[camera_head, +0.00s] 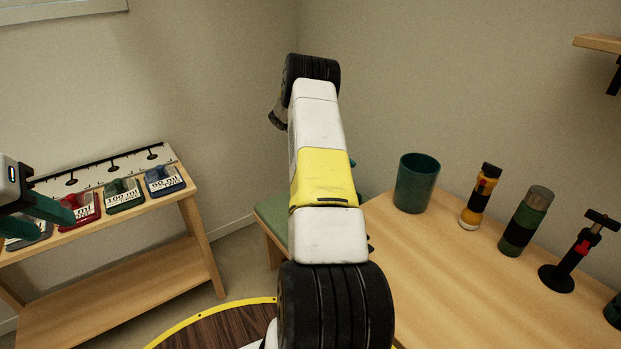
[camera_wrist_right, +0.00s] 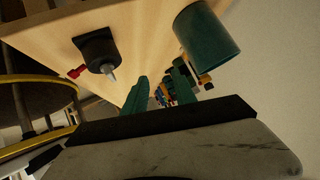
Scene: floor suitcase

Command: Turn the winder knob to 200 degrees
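In the right wrist view a black block (camera_wrist_right: 96,48) with a grey metal shaft (camera_wrist_right: 113,75) and a small red knob (camera_wrist_right: 76,72) is fixed on the wooden table. This looks like the winder, but I cannot be sure. In the head view my right arm covers that area and I do not see it. My right gripper (camera_wrist_right: 161,75) is open and empty in the wrist view, its green fingers apart, to the right of the block. My left gripper (camera_head: 54,222) is at the left edge of the head view, open, in front of the bins.
A green cup (camera_head: 416,184), a yellow flashlight (camera_head: 477,200), a green cylinder (camera_head: 525,222) and a black stand (camera_head: 572,262) are on the table (camera_head: 440,280). The cup also shows in the wrist view (camera_wrist_right: 206,38).

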